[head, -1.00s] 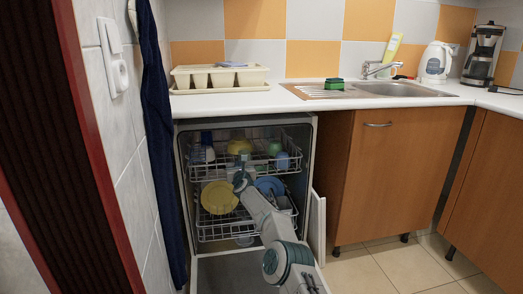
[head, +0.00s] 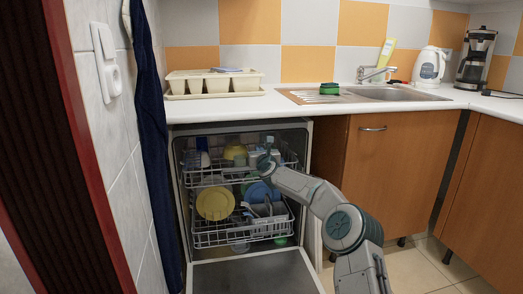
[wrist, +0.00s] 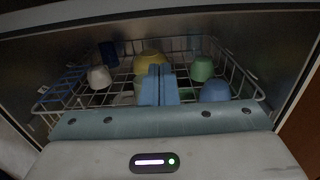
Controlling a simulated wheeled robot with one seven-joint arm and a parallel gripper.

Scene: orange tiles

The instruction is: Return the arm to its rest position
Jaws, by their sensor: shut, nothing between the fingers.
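My arm (head: 340,225) reaches from the lower right toward the open dishwasher (head: 250,254). My gripper (head: 266,156) is at the height of the upper rack, in front of its right part. In the wrist view my gripper's blue fingers (wrist: 159,86) are together with nothing between them. Behind them the upper rack (wrist: 75,92) holds a yellow bowl (wrist: 148,58), a green cup (wrist: 203,69), a blue cup (wrist: 215,91) and a white cup (wrist: 99,77).
The lower rack (head: 215,240) holds a yellow plate (head: 215,203) and a blue plate (head: 262,192). A cabinet (head: 390,180) stands to the right, and a dark towel (head: 155,150) hangs at the left. The countertop (head: 225,105) is above the dishwasher.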

